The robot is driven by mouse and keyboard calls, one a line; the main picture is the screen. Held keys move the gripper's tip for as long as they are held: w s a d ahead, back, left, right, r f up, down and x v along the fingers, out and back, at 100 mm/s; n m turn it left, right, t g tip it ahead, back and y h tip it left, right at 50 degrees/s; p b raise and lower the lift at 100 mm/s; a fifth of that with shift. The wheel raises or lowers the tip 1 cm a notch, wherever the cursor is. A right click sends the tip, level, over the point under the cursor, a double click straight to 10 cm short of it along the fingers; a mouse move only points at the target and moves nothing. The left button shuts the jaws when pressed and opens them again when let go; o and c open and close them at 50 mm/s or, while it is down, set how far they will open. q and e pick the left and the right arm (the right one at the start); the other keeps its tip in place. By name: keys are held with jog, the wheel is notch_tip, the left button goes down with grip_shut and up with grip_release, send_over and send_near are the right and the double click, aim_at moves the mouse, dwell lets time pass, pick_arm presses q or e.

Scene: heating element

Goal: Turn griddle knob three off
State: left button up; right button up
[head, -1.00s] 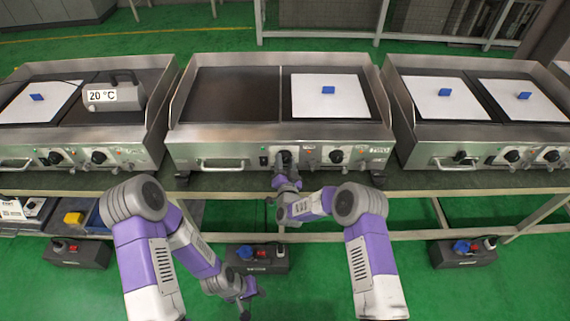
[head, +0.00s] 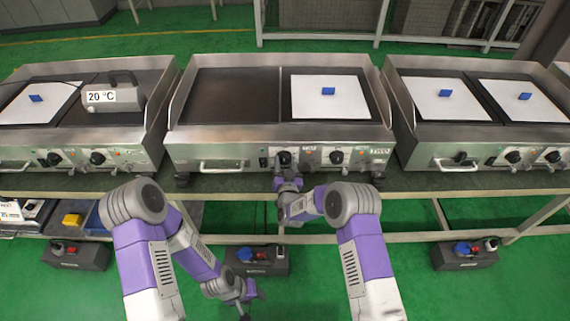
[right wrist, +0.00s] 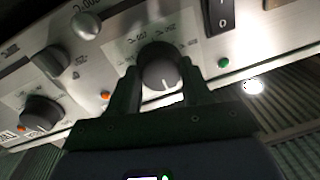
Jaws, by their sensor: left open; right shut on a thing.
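The griddle knob (head: 284,158) is the left dial on the middle griddle's front panel. It shows dark and round in the right wrist view (right wrist: 162,74), with a white pointer mark toward the bottom of that picture. My right gripper (head: 285,174) is shut on this knob, with one finger on each side of it in the right wrist view (right wrist: 162,88). Its fingers hide part of the printed scale. My left gripper (head: 246,299) is open and empty, low over the floor and well away from the panel.
Another knob (head: 336,157) sits to the right on the same panel. A black switch (right wrist: 221,16) and a green light (right wrist: 223,62) are close to the held knob. A handle (head: 222,164) is left of it. The table's front rail (head: 420,192) runs below.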

jog(key=shift+f, duration=0.1)
jog(key=o, duration=1.1)
jog(key=shift+c, duration=0.2)
jog(key=s+p, duration=0.2)
jog(key=s, duration=0.5)
jog(key=shift+s+d, duration=0.3)
